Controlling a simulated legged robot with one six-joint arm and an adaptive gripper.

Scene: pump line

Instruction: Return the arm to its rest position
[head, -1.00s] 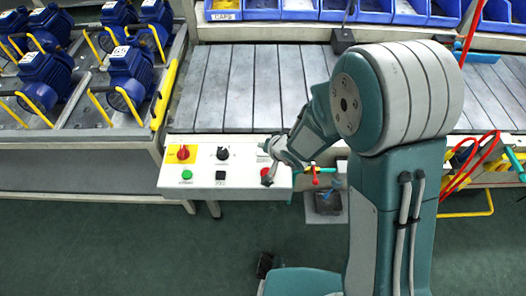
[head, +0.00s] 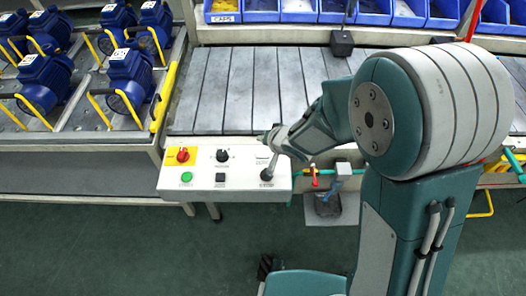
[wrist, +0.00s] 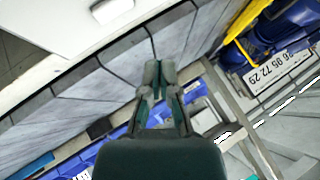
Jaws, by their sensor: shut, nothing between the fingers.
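My gripper (head: 268,174) hangs at the end of my arm, in front of the lower right corner of the white control panel (head: 240,164) in the head view. Grey slats (wrist: 95,95) lie behind the fingertips, and part of the white panel (wrist: 75,25) shows at upper left. My arm is bent, its large shoulder at the right of the head view.
The slatted bench (head: 235,90) is bare on its left. Blue motors (head: 130,72) with yellow handles stand at left. Blue bins (head: 300,10) line the back. A dark block (head: 342,42) stands before the bins. A red-handled valve (head: 314,176) is right of the panel.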

